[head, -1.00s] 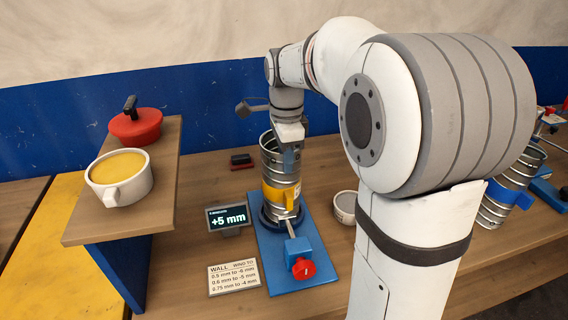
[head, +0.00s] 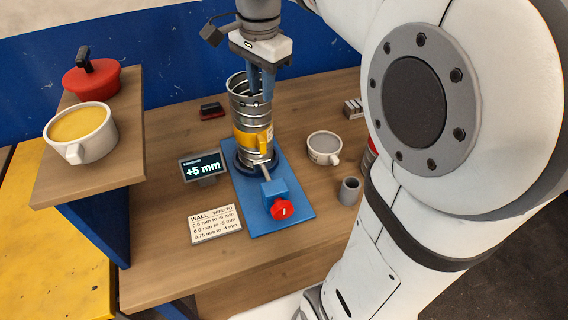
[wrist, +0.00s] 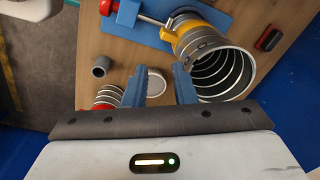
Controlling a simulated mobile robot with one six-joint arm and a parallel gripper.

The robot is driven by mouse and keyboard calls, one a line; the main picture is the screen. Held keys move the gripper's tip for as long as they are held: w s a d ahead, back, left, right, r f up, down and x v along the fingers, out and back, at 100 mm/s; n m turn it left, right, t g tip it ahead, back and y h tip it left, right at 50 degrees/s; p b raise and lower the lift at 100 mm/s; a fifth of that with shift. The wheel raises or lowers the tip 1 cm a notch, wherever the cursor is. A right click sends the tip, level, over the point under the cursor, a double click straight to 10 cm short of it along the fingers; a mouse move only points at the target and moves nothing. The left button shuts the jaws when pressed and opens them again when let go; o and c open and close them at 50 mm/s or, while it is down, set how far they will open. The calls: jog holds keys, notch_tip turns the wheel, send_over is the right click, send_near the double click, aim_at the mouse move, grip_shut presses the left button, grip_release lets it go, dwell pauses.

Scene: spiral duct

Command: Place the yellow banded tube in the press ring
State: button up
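The yellow banded tube (head: 241,112), a ribbed silver duct with a yellow band (head: 246,141), stands upright in the dark press ring (head: 240,164) on a blue base plate. Its open top and inside ribs show in the wrist view (wrist: 243,72). My gripper (head: 262,94) points down at the tube's right upper rim. In the wrist view its blue fingers (wrist: 161,82) are apart with no object clamped between them. The right finger overlaps the tube's rim; I cannot tell whether it is inside the tube or touching it.
A blue clamp with a red knob (head: 281,209) sits at the plate's front. A display (head: 203,169) reads +5 mm, beside a wall-thickness card (head: 214,224). A white cup (head: 324,148) and grey cylinder (head: 349,191) stand right.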

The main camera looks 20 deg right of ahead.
jog(key=s+f+n+t, duration=0.2)
jog(key=s+f+n, duration=0.9)
jog(key=s, duration=0.3)
jog(key=shift+s+f+n, duration=0.25)
jog(key=shift+f+n, duration=0.1)
jog(key=shift+n, duration=0.55)
